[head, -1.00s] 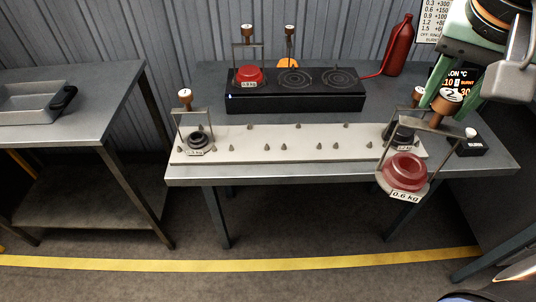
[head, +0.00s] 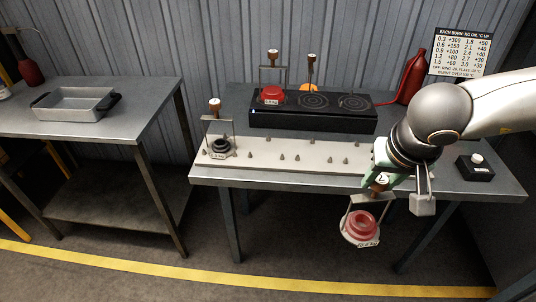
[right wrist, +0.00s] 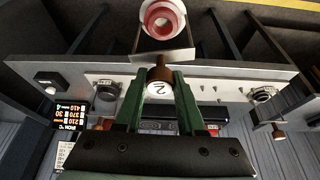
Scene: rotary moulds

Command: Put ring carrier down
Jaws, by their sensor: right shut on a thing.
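My right gripper (head: 380,178) is shut on the brown knob, marked 2, of a ring carrier (head: 361,227). The carrier has a thin metal frame, a red ring and a 0.6 kg label. It hangs in the air just off the table's front edge. In the right wrist view the gripper (right wrist: 160,82) pinches the knob, with the red ring (right wrist: 162,20) beyond. The pale plate with pegs (head: 290,156) lies along the table front. A carrier with a dark ring (head: 219,148) stands at its left end. My left gripper is not in view.
A black burner unit (head: 312,120) stands behind the plate, with a red carrier (head: 271,95) on its left burner. Another dark-ringed carrier (right wrist: 105,90) shows in the right wrist view, hidden by my arm in the head view. A button box (head: 476,168) is at right.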

